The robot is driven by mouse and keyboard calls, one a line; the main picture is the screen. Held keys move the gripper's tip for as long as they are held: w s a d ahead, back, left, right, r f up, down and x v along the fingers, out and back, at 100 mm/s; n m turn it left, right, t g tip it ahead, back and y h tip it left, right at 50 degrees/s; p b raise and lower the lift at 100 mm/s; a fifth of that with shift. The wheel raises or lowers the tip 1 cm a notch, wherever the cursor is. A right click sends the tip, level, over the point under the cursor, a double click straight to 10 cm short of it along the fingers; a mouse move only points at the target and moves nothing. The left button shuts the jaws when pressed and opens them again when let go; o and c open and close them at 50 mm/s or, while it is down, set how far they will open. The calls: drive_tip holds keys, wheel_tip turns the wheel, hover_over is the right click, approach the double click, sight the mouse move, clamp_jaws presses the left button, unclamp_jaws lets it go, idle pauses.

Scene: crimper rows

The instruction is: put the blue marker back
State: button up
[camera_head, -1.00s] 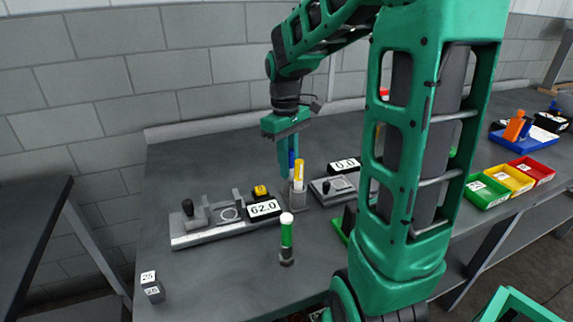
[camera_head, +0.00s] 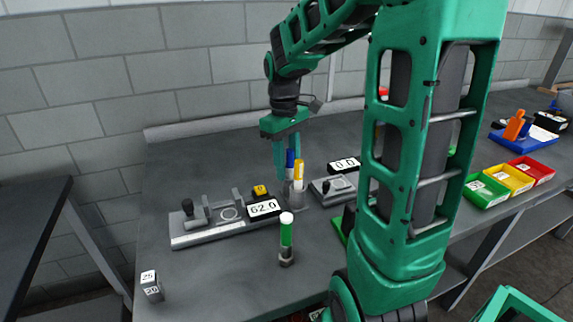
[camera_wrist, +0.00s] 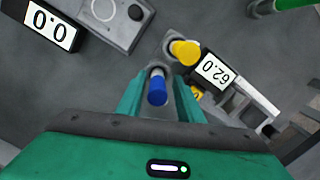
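The blue marker (camera_head: 290,163) stands in the grey holder (camera_head: 298,197), beside the yellow marker (camera_head: 298,173). In the wrist view the blue marker (camera_wrist: 157,91) shows its blue end towards me, with its far end at the holder's opening; its lower part is hidden. The yellow marker (camera_wrist: 185,52) also shows there. My gripper (camera_head: 287,171) reaches down around the blue marker. In the wrist view my gripper (camera_wrist: 159,97) is open, one finger on each side of the marker, with gaps between fingers and marker.
A gauge with a 62.0 display (camera_head: 264,209) lies left of the holder, and one with a 0.0 display (camera_head: 345,165) to its right. A green-and-white marker (camera_head: 286,232) stands upright in front. Coloured bins (camera_head: 488,192) are at the right. The table's front left is mostly clear.

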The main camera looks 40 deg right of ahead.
wheel_tip(320, 180, up, 12)
drive_tip(key=shift+w, duration=0.45)
drive_tip(key=shift+d, duration=0.15)
